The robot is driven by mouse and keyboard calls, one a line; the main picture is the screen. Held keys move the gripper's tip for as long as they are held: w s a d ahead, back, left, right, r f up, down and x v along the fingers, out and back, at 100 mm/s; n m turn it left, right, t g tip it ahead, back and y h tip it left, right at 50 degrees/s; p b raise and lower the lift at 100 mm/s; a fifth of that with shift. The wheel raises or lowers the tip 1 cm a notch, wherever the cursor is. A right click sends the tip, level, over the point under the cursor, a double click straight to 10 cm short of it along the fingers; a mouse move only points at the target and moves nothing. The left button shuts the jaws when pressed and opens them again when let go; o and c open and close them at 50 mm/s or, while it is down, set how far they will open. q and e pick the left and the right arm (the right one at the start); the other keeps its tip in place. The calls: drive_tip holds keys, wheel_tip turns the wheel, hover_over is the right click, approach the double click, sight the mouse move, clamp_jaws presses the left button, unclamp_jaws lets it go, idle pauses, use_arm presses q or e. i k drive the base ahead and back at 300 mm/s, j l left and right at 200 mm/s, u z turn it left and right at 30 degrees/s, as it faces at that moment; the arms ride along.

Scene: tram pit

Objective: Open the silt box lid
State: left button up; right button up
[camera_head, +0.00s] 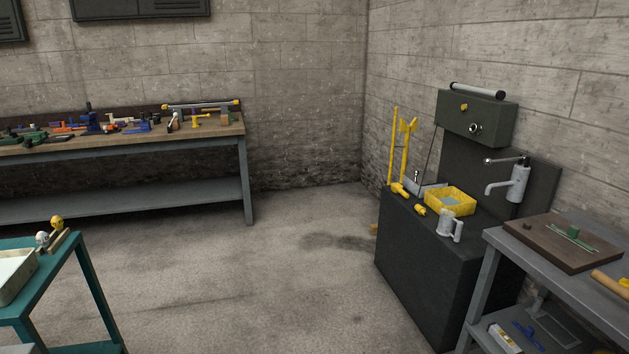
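I cannot tell for sure which thing is the silt box. A dark green box (476,117) on the right wall has a grey bar handle (478,90) along its top, a yellow knob and a round metal fitting on its front; it looks closed. Below it stands a dark cabinet (412,263). On the cabinet top are a yellow tray (466,207) with grey contents, a light mug-like vessel (448,225) and small yellow pieces. Neither of my grippers is in view.
A grey tap (517,184) juts out beside the cabinet. A grey table (488,235) with a brown board stands at right. A long workbench (245,124) with many tools lines the back wall. A teal cart (60,262) is at left. The middle floor (250,265) is clear.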

sight(430, 178)
drive_tip(key=i+z, duration=0.1)
drive_tip(key=i, duration=0.5)
drive_tip(key=i+j+z, duration=0.1)
drive_tip(key=i, duration=0.5)
drive_tip(key=i+j, duration=0.1)
drive_tip(key=i, duration=0.5)
drive_tip(key=z, duration=0.05)
